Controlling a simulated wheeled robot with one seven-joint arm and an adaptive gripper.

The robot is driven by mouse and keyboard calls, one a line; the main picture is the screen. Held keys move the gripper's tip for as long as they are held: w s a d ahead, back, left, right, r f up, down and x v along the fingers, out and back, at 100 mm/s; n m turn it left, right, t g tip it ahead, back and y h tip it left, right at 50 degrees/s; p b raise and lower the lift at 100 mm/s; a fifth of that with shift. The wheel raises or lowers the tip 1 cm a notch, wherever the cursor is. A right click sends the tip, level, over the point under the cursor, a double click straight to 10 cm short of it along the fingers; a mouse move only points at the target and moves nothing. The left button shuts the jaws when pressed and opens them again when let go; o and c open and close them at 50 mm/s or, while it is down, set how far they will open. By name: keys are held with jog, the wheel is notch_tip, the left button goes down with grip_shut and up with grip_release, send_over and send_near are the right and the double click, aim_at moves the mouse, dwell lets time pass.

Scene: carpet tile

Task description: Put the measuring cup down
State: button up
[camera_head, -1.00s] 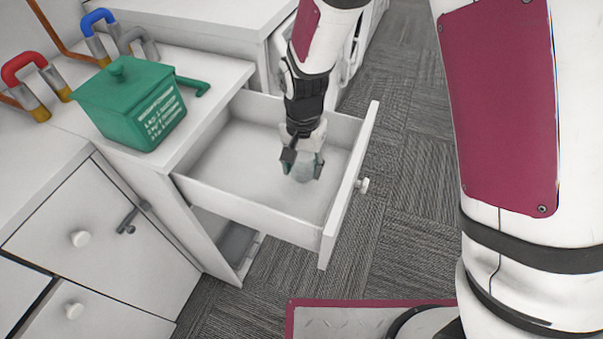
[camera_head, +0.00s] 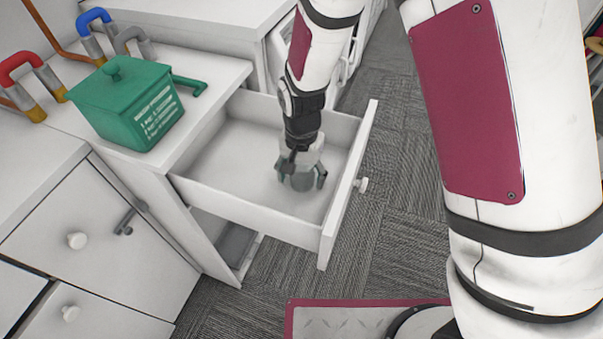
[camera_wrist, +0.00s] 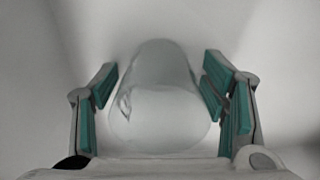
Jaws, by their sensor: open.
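The measuring cup (camera_wrist: 160,105) is a clear, glassy vessel in the middle of the wrist view. It is inside the open white drawer (camera_head: 245,205), over the drawer floor, and looks to be resting on it. My gripper (camera_wrist: 160,90) is open, with one teal-padded finger on each side of the cup.
A green lidded box (camera_head: 130,105) stands on the white cabinet top left of the drawer.

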jog(key=s+d+r+p, duration=0.1)
jog(key=d+r, duration=0.2)
jog(key=r, duration=0.7)
jog(key=s+d+r, duration=0.1)
jog(key=d+r, duration=0.1)
jog(key=r, duration=0.7)
jog(key=s+d+r+n+t, duration=0.1)
jog(key=s+d+r, duration=0.4)
jog(key=s, duration=0.5)
jog(key=s+d+r+n+t, duration=0.1)
jog(key=s+d+r+n, duration=0.2)
jog(key=s+d+r, duration=0.3)
jog(key=s+d, duration=0.4)
jog(key=shift+s+d+t, duration=0.15)
jog(key=shift+s+t, duration=0.2)
jog(key=shift+t, duration=0.05)
jog(key=shift+r, duration=0.15)
